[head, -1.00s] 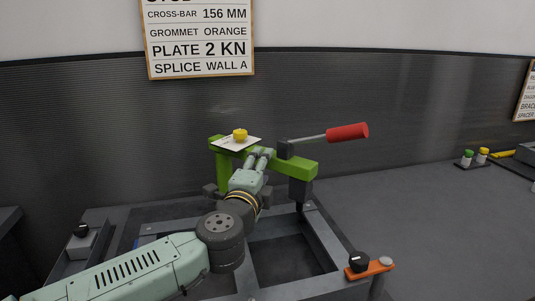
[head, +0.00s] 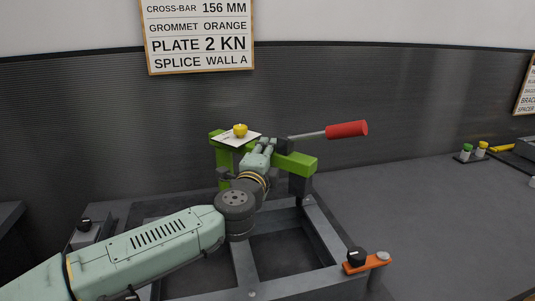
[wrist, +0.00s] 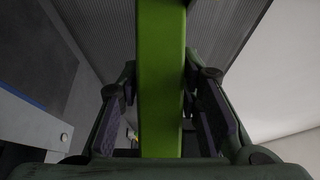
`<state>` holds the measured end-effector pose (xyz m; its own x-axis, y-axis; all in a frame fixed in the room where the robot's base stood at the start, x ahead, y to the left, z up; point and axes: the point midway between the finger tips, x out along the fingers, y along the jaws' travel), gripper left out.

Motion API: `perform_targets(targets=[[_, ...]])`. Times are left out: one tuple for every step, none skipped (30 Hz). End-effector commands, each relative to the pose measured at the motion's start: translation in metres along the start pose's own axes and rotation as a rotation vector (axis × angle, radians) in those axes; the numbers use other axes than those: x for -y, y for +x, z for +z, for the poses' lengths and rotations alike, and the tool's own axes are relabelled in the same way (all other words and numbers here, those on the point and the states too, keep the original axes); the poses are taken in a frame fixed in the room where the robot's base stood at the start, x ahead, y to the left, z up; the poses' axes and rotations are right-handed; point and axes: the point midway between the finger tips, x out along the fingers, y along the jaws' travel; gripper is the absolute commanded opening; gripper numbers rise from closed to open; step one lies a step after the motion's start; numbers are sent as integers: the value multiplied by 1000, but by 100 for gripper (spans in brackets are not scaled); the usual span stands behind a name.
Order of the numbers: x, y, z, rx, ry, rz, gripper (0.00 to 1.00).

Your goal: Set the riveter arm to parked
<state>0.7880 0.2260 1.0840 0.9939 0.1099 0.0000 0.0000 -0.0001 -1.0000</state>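The riveter is a green frame with a horizontal green arm (head: 298,163) and a dark block at its right end. A grey lever with a red handle (head: 347,129) points right from the dark block on top. My gripper (head: 268,146) is at the middle of the green arm in the head view, hiding part of it.
A white plate (head: 226,139) with a yellow knob (head: 240,130) sits on the frame's left end. A dark metal stand (head: 320,235) is below, with an orange bracket (head: 367,262) at front right. Bench to the right (head: 430,220) is mostly clear.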

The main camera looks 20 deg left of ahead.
Motion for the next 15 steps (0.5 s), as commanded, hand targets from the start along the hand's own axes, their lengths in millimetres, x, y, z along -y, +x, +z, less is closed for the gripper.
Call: perform_targets(targets=[[0, 0, 0, 0, 0, 0, 26], [0, 0, 0, 0, 0, 0, 24], [0, 0, 0, 0, 0, 0, 22], [0, 0, 0, 0, 0, 0, 20], [0, 0, 0, 0, 0, 0, 18], [0, 0, 0, 0, 0, 0, 15], [0, 0, 0, 0, 0, 0, 13], [0, 0, 0, 0, 0, 0, 11], [0, 0, 0, 0, 0, 0, 8], [0, 0, 0, 0, 0, 0, 6], [0, 0, 0, 0, 0, 0, 4], [0, 0, 0, 0, 0, 0, 2], [0, 0, 0, 0, 0, 0, 0], [0, 0, 0, 0, 0, 0, 0], [0, 0, 0, 0, 0, 0, 0]])
